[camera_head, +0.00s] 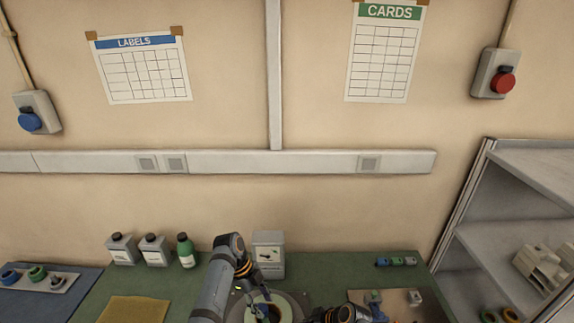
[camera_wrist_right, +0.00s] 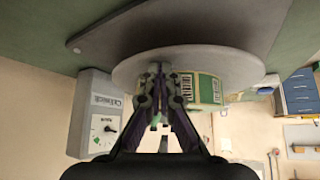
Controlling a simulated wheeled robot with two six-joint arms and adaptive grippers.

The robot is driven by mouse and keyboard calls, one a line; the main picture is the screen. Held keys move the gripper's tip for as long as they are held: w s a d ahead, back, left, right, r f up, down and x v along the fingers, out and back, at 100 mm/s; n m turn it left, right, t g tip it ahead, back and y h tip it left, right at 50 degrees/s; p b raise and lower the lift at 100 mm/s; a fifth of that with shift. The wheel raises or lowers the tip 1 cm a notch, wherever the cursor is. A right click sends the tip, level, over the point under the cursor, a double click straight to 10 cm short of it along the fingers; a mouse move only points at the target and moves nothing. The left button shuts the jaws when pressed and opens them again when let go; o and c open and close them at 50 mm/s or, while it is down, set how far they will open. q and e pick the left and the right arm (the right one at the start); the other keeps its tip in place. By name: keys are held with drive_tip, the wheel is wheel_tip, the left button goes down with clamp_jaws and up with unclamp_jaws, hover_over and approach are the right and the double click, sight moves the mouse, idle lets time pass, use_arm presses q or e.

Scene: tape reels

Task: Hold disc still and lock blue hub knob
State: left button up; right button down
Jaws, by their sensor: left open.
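The disc (camera_head: 292,302) is a grey round plate on the bench at the bottom of the head view; it shows edge-on in the right wrist view (camera_wrist_right: 195,62). A pale green ring-shaped roll (camera_head: 283,309) lies on it, and a blue hub knob (camera_head: 263,311) shows in its middle, partly hidden. My left gripper (camera_head: 257,301) is over the roll, close to the knob, and open. My right gripper (camera_wrist_right: 160,68) has its fingertips drawn together over the disc beside the roll (camera_wrist_right: 207,90); I cannot tell whether they touch it.
A grey box with a dial (camera_head: 268,254) stands right behind the disc. Two white bottles (camera_head: 122,250) and a green bottle (camera_head: 186,251) stand at the back left. A yellow cloth (camera_head: 134,309) lies at front left. A tan tray (camera_head: 398,303) and shelves (camera_head: 520,235) are at right.

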use_arm(q)
drive_tip(key=shift+r, duration=0.7)
use_arm(e)
drive_tip(key=shift+s+d+f, duration=0.1)
drive_tip(key=shift+s+f, duration=0.15)
drive_tip(key=shift+f, duration=0.1)
use_arm(q)
drive_tip(key=shift+w, duration=0.1)
use_arm(e)
drive_tip(key=r, duration=0.6)
drive_tip(key=shift+w+r, duration=0.25)
use_arm(q)
drive_tip(key=shift+f, duration=0.1)
use_arm(e)
drive_tip(key=shift+w, duration=0.1)
